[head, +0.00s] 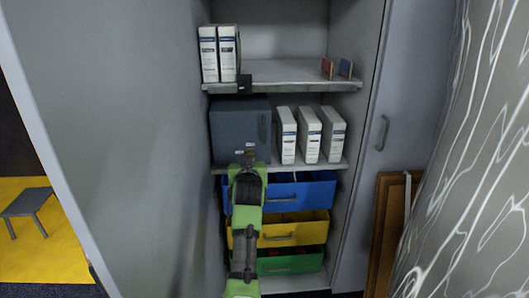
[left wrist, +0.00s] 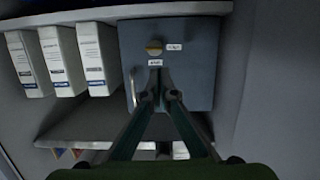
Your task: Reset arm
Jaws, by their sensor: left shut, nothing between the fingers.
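My left arm is green and black and comes up from the bottom in the head view. My left gripper (head: 249,158) is in front of the lower part of a dark grey-blue box (head: 238,125) on the cabinet's middle shelf. In the left wrist view, its fingers (left wrist: 155,72) meet at the tips, shut and empty, in front of the box's face (left wrist: 195,75). A small brass-coloured knob (left wrist: 153,47) shows just past the tips. I cannot tell whether the fingertips touch the box. My right gripper is not in view.
White binders (head: 309,133) stand right of the box, and more binders (head: 219,54) stand on the upper shelf (head: 285,73). Blue (head: 310,192), yellow (head: 308,228) and green (head: 300,262) drawers are below. A cabinet side panel (head: 110,110) is close on the left.

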